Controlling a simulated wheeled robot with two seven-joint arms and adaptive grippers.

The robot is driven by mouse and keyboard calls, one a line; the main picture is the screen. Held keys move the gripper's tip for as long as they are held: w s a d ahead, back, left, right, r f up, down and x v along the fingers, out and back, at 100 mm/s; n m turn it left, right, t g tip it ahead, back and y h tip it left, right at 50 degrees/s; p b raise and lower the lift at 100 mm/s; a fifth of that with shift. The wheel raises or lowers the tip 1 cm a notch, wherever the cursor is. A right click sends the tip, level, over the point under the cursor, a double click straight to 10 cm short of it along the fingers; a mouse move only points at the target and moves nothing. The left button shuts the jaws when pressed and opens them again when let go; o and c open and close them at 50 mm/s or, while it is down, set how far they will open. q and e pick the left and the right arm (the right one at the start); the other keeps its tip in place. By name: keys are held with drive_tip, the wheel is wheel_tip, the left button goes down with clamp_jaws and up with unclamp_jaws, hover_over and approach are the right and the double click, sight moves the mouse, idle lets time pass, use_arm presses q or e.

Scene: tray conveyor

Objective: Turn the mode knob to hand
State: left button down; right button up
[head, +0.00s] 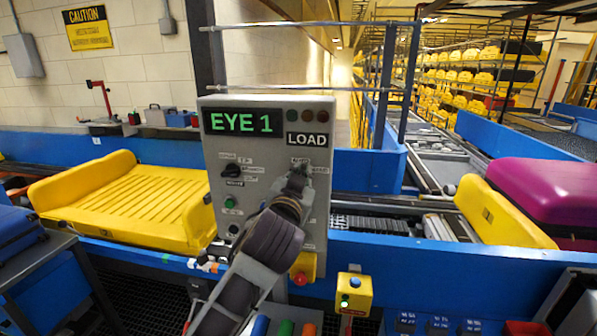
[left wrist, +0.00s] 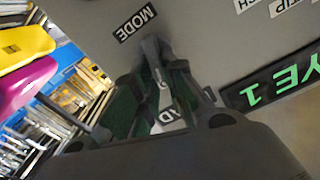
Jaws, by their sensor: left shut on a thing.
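The grey control panel (head: 265,150) stands upright in the middle of the head view, with a green "EYE 1" display and a "LOAD" label. My left gripper (head: 298,178) is at the right half of its face, below "LOAD". It is shut on the mode knob, which my gripper hides in the head view. In the left wrist view the dark mode knob (left wrist: 152,52) shows between the fingers, beside the "MODE" label (left wrist: 135,22). A white label (left wrist: 168,115) shows between the fingers, partly covered. I cannot tell the knob's exact setting. My right gripper is out of view.
Another black knob (head: 230,171) and a green button (head: 229,202) are on the panel's left half. A red button on a yellow box (head: 302,270) is below. A yellow tray (head: 130,195) lies left on the conveyor; a purple case (head: 545,190) is at right.

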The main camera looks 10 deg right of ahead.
use_arm(q)
drive_tip(key=shift+s+d+f+m+p, duration=0.15)
drive_tip(key=shift+m+p, duration=0.45)
drive_tip(key=shift+m, duration=0.8)
drive_tip(key=shift+d+f+m+p, duration=0.2)
drive_tip(key=shift+m+p, duration=0.45)
drive_tip(key=shift+m, duration=0.75)
drive_tip(key=shift+s+d+f+m+p, duration=0.15)
drive_tip(key=shift+m+p, duration=0.45)
drive_tip(key=shift+m, duration=0.8)
drive_tip(key=shift+w, duration=0.1)
drive_tip(key=c, duration=1.5)
unclamp_jaws()
drive_tip(key=shift+v, duration=6.05)
